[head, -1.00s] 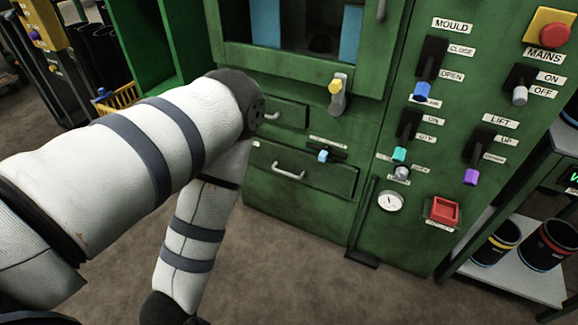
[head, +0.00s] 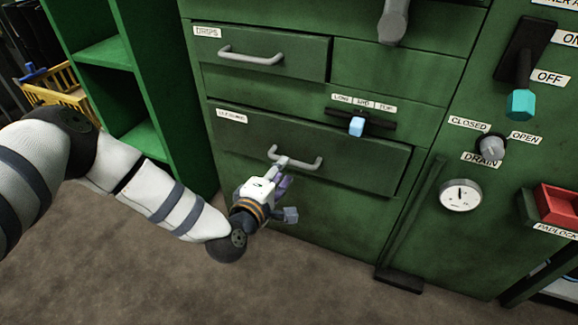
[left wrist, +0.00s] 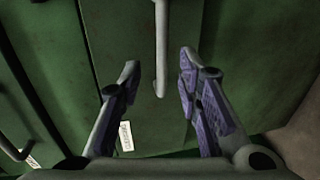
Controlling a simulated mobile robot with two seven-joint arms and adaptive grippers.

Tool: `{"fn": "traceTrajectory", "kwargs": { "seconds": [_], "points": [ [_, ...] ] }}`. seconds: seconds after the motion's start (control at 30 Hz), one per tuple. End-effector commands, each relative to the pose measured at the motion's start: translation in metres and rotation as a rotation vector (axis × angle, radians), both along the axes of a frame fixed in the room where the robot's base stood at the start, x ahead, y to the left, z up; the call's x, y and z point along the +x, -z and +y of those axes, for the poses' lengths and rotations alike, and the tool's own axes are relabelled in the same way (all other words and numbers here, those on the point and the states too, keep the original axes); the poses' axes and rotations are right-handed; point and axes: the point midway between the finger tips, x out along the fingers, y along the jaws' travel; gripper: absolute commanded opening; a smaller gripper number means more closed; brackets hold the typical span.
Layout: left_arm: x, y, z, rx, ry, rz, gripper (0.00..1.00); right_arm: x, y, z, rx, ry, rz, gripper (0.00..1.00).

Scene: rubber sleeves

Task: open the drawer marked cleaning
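The cleaning drawer (head: 375,165) is the wide lower green drawer in the head view. Its small white label (head: 231,116) is too blurred to read surely. The drawer front looks closed. Its grey bar handle (head: 312,165) sits at the middle of the front. My left gripper (head: 287,188) is at the left part of this handle, tilted. In the left wrist view, the handle (left wrist: 161,45) reaches down between the two spread purple-padded fingers (left wrist: 158,88), with a gap on each side. The gripper is open. My right gripper is not in view.
Above is a smaller drawer with its own handle (head: 252,57). A blue-tipped slider (head: 356,126) sits just above the cleaning drawer. The drain knob (head: 491,148), gauge (head: 460,195) and red padlock box (head: 556,204) are to the right. Floor in front is clear.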

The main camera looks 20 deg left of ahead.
Motion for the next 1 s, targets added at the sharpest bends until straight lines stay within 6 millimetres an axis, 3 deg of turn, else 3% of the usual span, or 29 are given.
{"fn": "traceTrajectory", "kwargs": {
  "seconds": [0.03,0.23,0.6,0.73,1.0],
  "points": [
    [0.012,0.009,-0.001,0.001,0.0,0.002,0.31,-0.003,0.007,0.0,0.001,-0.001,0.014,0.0],
    [0.048,0.016,-0.002,0.001,0.001,0.005,0.31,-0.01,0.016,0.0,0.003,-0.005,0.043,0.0],
    [0.058,0.014,-0.003,0.001,0.003,0.005,0.31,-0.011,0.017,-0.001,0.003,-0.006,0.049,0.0],
    [0.058,0.014,-0.003,0.001,0.003,0.005,0.02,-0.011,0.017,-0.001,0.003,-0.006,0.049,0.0],
    [0.057,0.014,-0.003,0.002,0.003,0.005,0.0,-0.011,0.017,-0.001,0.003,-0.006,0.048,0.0]
  ]
}}
